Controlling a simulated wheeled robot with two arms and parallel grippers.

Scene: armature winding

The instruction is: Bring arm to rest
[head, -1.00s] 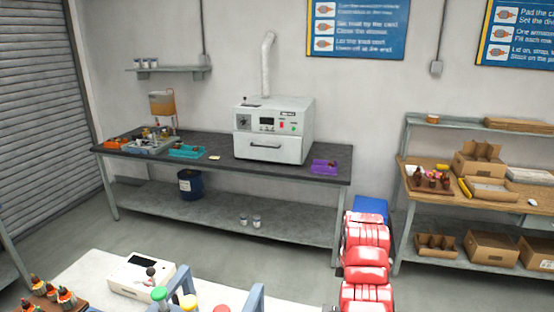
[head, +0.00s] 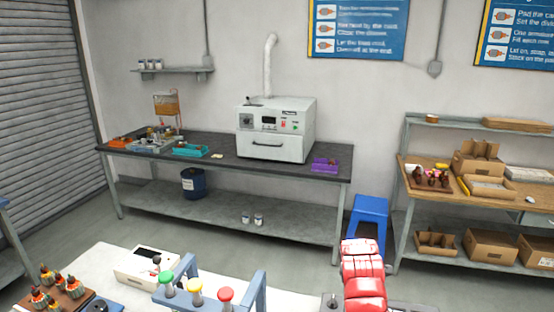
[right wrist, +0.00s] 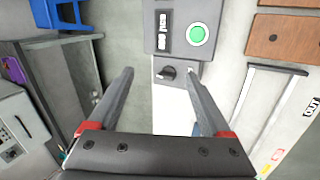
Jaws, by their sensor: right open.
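My right arm (head: 363,275) shows as red and white links at the bottom of the head view, right of centre. Its gripper is hidden in that view. In the right wrist view my right gripper (right wrist: 160,70) has its two grey fingers wide apart with nothing between them. Beyond the fingers is a grey control box (right wrist: 183,38) with a green button and a black knob; I cannot tell the distance to it. My left arm and gripper are in neither view.
A white-topped bench with a blue-grey frame (head: 262,285) carrying coloured knobs and a white device (head: 147,268) is in front. A brown tray (head: 80,295) holds armatures. A blue stool (head: 369,210) stands beyond my arm. An oven (head: 276,128) sits on the back bench.

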